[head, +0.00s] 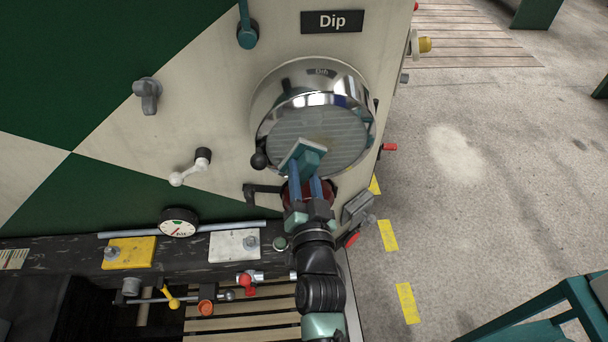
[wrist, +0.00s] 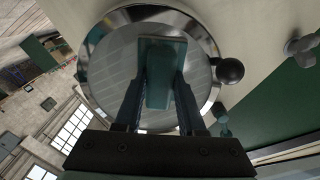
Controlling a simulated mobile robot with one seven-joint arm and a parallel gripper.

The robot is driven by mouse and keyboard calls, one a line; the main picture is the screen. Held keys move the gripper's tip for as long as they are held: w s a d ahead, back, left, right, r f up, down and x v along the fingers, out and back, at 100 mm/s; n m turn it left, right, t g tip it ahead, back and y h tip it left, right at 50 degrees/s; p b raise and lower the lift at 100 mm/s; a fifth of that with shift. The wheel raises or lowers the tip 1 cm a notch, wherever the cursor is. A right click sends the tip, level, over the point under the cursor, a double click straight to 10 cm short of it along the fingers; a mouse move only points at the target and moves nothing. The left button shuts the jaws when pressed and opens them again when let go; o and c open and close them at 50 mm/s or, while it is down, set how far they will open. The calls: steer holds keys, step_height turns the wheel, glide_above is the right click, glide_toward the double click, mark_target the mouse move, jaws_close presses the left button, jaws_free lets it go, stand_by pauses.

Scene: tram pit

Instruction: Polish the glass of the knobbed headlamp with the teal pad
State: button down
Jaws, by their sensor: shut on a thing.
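The headlamp (head: 322,128) is a round lamp with a chrome rim and ribbed glass, set in the white and green tram front under a "Dip" plate (head: 333,21). A black ball knob (head: 260,160) sits at its lower left rim; the knob also shows in the wrist view (wrist: 229,70). My gripper (head: 303,180) is shut on the teal pad (head: 305,157). The pad is in front of the lower part of the glass, and in the wrist view the pad (wrist: 160,72) covers the middle of the glass (wrist: 120,72). I cannot tell whether it touches.
A white-handled crank (head: 190,167), a grey knob (head: 147,95) and a teal lever (head: 247,28) stick out from the panel on the left. A gauge (head: 179,223) and a dark beam lie below. Open floor (head: 490,180) is on the right.

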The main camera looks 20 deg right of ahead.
steer(key=shift+s+d+f+b, duration=0.2)
steer(key=shift+d+b, duration=0.25)
steer(key=shift+b, duration=0.6)
steer(key=shift+s+d+r+b, duration=0.1)
steer(key=shift+d+r+b, duration=0.1)
steer(key=shift+d+b, duration=0.15)
steer(key=shift+b, duration=0.3)
steer(key=shift+d+f+b, duration=0.1)
steer(key=shift+d+b, duration=0.15)
steer(key=shift+b, duration=0.15)
steer(key=shift+s+d+b, duration=0.3)
steer(key=shift+d+b, duration=0.7)
steer(key=shift+b, duration=0.15)
steer(key=shift+s+d+b, duration=0.25)
steer(key=shift+d+b, duration=0.7)
steer(key=shift+b, duration=0.15)
steer(key=shift+a+r, duration=0.1)
steer(key=shift+r, duration=0.1)
